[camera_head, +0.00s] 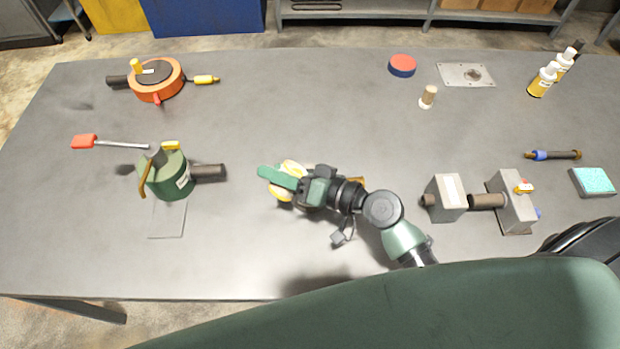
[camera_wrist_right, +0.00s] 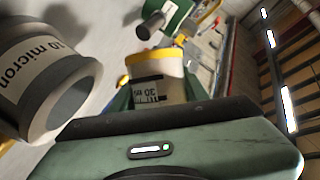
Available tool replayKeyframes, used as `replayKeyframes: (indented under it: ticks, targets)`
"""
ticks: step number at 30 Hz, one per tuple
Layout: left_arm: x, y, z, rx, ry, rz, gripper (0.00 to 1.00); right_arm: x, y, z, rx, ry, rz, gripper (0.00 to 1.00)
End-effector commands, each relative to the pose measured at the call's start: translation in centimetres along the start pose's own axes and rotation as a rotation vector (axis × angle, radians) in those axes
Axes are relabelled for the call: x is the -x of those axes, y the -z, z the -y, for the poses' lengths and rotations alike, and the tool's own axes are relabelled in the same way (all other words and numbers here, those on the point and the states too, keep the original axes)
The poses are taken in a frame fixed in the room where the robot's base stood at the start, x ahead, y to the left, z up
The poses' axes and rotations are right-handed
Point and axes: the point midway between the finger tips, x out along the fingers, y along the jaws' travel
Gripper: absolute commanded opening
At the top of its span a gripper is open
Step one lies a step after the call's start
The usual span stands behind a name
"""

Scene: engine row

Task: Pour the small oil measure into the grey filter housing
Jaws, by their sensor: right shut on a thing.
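My right gripper (camera_head: 275,179) is shut on the small oil measure (camera_head: 279,196), near the middle of the bench. In the right wrist view the measure (camera_wrist_right: 157,80) is a pale cup with a yellow rim and dark markings, held between green fingers. I cannot tell what is in it. A grey cylinder labelled "10 micron" (camera_wrist_right: 35,85), which looks like the grey filter housing, has a round open end and stands close beside the measure at left. In the head view I cannot make it out; my right arm may hide it. My left gripper is not in view.
A green can with a dark spout (camera_head: 168,180) stands at left, near a red-handled tool (camera_head: 85,141). An orange reel (camera_head: 155,80) is at back left. Grey blocks (camera_head: 447,198) joined by a dark shaft stand right of my arm. Bottles (camera_head: 541,80) stand back right.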

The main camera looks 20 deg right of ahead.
Motion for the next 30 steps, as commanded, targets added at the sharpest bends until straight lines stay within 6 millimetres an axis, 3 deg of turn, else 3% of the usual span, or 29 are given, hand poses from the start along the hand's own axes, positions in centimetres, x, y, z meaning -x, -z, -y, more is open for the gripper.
replayKeyframes:
  ticks: [30]
  targets:
    - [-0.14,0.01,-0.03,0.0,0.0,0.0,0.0,0.07,0.3,0.35,-0.093,0.037,-0.014,0.0]
